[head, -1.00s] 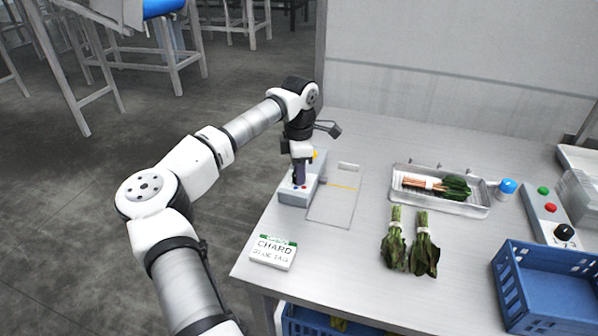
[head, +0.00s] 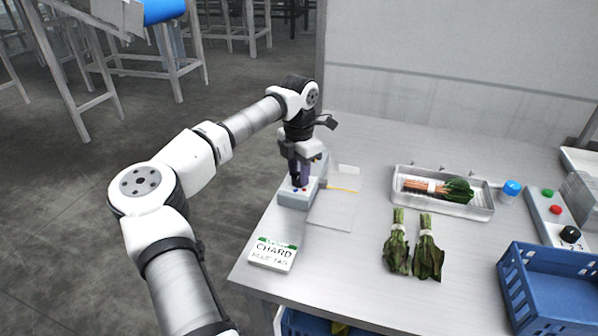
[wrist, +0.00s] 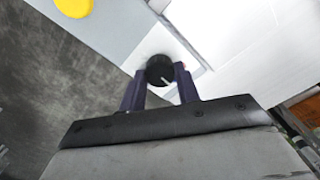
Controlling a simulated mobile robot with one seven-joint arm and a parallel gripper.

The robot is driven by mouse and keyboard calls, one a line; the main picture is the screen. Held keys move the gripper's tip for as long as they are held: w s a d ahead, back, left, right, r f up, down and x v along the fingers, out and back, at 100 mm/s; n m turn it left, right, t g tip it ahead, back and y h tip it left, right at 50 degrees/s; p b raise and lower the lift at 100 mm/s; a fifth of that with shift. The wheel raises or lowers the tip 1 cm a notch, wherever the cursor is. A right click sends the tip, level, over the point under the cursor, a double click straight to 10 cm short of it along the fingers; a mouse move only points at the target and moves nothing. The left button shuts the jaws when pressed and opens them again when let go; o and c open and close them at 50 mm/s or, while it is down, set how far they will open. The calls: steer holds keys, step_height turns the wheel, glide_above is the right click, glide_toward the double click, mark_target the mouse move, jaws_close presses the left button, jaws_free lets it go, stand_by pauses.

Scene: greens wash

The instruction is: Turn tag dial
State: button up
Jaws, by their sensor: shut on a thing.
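In the wrist view, a black round dial (wrist: 160,70) with a pale pointer line sits on a light grey box. My gripper (wrist: 159,76) has its two dark purple fingers on either side of the dial and is shut on it. In the head view, my gripper (head: 301,180) points down over the grey tagging box (head: 294,199) at the table's left edge. The dial is hidden there behind the fingers. A sign reading CHARD, BLUE TAG (head: 272,254) stands near the front left corner.
A yellow round button (wrist: 74,5) is on the box in the wrist view. Two leafy bunches (head: 412,250) lie mid-table. A metal tray (head: 445,205) holds another bunch. A blue crate (head: 560,295) and a control box (head: 550,210) with another black knob are at the right.

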mark_target(299, 176)
steer(key=o, duration=1)
step_height(299, 176, up, 14)
steer(key=shift+f+b, duration=0.1)
steer(key=shift+b, duration=0.85)
steer(key=shift+d, duration=0.1)
